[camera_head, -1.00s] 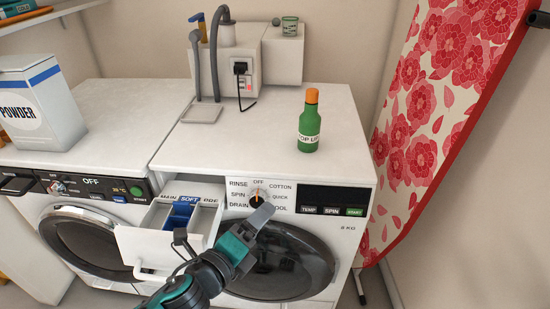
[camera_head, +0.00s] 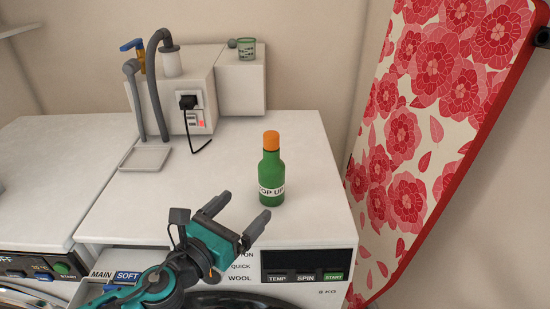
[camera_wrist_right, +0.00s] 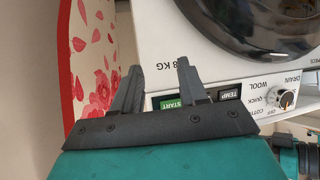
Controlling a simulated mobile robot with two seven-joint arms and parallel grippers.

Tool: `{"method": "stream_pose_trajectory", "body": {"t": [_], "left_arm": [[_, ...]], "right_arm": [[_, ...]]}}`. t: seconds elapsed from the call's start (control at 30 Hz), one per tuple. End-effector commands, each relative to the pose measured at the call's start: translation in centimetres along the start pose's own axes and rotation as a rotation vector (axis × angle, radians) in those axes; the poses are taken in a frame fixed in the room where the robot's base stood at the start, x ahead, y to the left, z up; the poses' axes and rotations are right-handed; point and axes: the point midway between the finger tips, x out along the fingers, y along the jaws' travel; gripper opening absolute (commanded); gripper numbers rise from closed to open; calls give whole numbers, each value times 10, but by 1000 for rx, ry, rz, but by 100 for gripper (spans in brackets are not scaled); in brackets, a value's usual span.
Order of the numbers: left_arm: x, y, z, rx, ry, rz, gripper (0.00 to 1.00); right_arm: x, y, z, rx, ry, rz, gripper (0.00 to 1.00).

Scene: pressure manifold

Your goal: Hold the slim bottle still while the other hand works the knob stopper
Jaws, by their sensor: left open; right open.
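The slim green bottle (camera_head: 270,178) stands upright on the white machine top, with an orange knob stopper (camera_head: 271,140) on its neck and a "TOP UP" label. My left gripper (camera_head: 243,208) is open and empty in the head view, just to the near left of the bottle, its fingers pointing towards it. A gap shows between the fingers and the bottle. My right gripper (camera_wrist_right: 159,66) is open and empty in the right wrist view, in front of the washing machine's control panel. The bottle is not in that view.
The washer top (camera_head: 215,150) is clear around the bottle. A floral ironing board (camera_head: 430,110) leans close on the right. The dial (camera_wrist_right: 283,98) shows on the panel.

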Motion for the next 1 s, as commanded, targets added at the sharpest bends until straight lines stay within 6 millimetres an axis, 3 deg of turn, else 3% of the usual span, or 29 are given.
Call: {"method": "stream_pose_trajectory", "body": {"t": [0.2,0.37,0.53,0.77,0.87,1.0], "left_arm": [[0,0,0,-2,0,0,91],[0,0,0,-3,0,0,91],[0,0,0,-3,0,0,91],[0,0,0,-3,0,0,91],[0,0,0,-3,0,0,91],[0,0,0,-3,0,0,91]], "right_arm": [[35,-35,-37,-106,-118,-163,43],[46,-63,-60,-253,-236,-313,43],[42,-83,-81,-456,-371,-468,43],[16,-86,-115,-762,-538,-649,43],[-2,-85,-149,-861,-542,-710,43],[-19,-77,-225,-826,-439,-661,43]]}}
